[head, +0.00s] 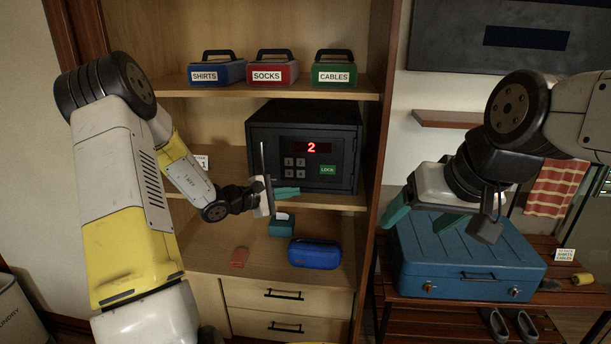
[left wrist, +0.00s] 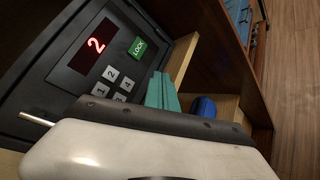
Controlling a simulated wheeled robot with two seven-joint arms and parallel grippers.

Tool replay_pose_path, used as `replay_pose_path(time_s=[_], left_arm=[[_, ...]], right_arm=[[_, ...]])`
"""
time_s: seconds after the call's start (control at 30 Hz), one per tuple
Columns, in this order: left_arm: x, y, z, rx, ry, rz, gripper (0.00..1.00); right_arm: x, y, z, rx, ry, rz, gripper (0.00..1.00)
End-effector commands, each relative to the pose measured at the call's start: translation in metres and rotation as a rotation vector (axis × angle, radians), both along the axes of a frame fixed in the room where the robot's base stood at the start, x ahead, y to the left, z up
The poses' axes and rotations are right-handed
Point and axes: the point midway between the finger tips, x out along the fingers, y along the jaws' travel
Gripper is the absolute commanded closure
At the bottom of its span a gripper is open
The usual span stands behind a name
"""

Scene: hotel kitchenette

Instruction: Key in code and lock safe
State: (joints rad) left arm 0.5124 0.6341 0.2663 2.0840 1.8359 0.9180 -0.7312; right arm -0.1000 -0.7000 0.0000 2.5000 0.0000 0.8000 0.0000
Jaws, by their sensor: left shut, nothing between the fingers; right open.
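The black safe (head: 350,145) stands on the middle shelf with its door shut. Its red display (head: 311,147) reads 2. A small keypad (head: 294,168) sits below the display, with a green LOCK button (head: 328,170) to its right. The left wrist view also shows the display (left wrist: 96,46), the keypad (left wrist: 110,84) and the LOCK button (left wrist: 138,47). My left gripper (head: 287,192) is shut and empty, its teal fingers in front of the safe's lower edge, below the keypad; it also shows in the left wrist view (left wrist: 162,92). My right gripper (head: 425,215) is open and empty above the blue case.
Boxes labelled SHIRTS (head: 217,71), SOCKS (head: 272,70) and CABLES (head: 333,70) stand on the upper shelf. A blue pouch (head: 315,255), a teal box (head: 281,228) and a reddish item (head: 240,257) lie on the lower surface. A blue case (head: 465,258) rests on the right bench.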

Motion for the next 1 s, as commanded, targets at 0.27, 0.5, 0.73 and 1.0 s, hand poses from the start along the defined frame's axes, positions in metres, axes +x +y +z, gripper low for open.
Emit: replay_pose_path(time_s=[0.27,0.5,0.73,1.0], left_arm=[[0.03,-0.002,0.0,0.0,-0.001,-0.002,1.0],[0.063,-0.003,0.0,0.001,0.0,-0.002,1.0],[0.082,-0.004,0.0,0.0,0.0,-0.001,1.0],[0.086,-0.004,0.0,0.001,0.001,-0.001,1.0]], right_arm=[[0.0,0.0,0.0,0.0,0.0,0.0,0.26],[0.0,0.0,0.0,0.0,0.0,0.0,0.26],[0.0,0.0,0.0,0.0,0.0,0.0,0.26],[0.0,0.0,0.0,0.0,0.0,0.0,0.26]])
